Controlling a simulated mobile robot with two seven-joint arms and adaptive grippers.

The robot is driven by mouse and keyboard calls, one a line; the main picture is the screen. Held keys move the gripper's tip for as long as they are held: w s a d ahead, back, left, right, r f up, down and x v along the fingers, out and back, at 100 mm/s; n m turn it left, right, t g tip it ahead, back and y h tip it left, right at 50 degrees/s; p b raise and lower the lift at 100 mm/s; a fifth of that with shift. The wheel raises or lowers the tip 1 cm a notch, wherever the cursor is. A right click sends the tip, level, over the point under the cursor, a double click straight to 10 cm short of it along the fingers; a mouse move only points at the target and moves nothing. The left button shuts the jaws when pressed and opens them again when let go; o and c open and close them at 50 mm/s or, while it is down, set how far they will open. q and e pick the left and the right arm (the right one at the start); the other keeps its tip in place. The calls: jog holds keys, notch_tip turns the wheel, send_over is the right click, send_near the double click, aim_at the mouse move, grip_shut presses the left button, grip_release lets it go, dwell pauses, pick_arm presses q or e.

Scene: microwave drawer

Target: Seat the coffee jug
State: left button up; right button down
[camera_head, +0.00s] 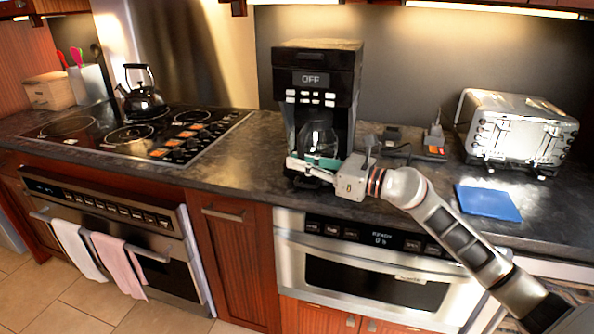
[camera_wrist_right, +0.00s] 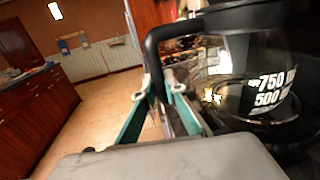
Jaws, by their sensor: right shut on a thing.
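The coffee jug (camera_head: 318,138) is a clear glass pot in the open bay of the black coffee maker (camera_head: 318,60), whose display reads "OFF". In the right wrist view the jug (camera_wrist_right: 225,75) shows white volume marks and a black handle (camera_wrist_right: 153,50). My right gripper (camera_head: 312,163) is in front of the bay, its green-padded fingers (camera_wrist_right: 161,92) shut on the handle's lower part. The gripper hides the jug's lower part in the head view, so I cannot tell whether its base rests flat on the plate. My left gripper is not in view.
A silver toaster (camera_head: 515,130) and a blue mat (camera_head: 487,202) are on the counter (camera_head: 225,165) to the right. Small dark items (camera_head: 434,143) lie behind my arm. A kettle (camera_head: 142,97) stands on the cooktop (camera_head: 85,137) at the left. Counter between cooktop and coffee maker is clear.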

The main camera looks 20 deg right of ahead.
aim_at(306, 152)
jog(key=shift+w+d+f+b, duration=0.1)
jog(key=shift+w+d+b, duration=0.4)
jog(key=shift+w, duration=0.15)
jog(key=shift+w+d+b, duration=0.4)
jog(key=shift+w+b, duration=0.1)
jog(key=shift+w, duration=0.15)
jog(key=shift+w+d, duration=0.1)
jog(key=shift+w, duration=0.15)
jog(key=shift+w+d+b, duration=0.25)
jog(key=shift+w+b, duration=0.05)
jog(key=shift+b, duration=0.05)
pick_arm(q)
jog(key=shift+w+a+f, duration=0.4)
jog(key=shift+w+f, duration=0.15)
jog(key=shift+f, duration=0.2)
pick_arm(e)
jog(key=shift+r, duration=0.2)
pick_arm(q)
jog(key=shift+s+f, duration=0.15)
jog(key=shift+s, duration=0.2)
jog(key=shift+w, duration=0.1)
pick_arm(e)
jog(key=shift+f, duration=0.1)
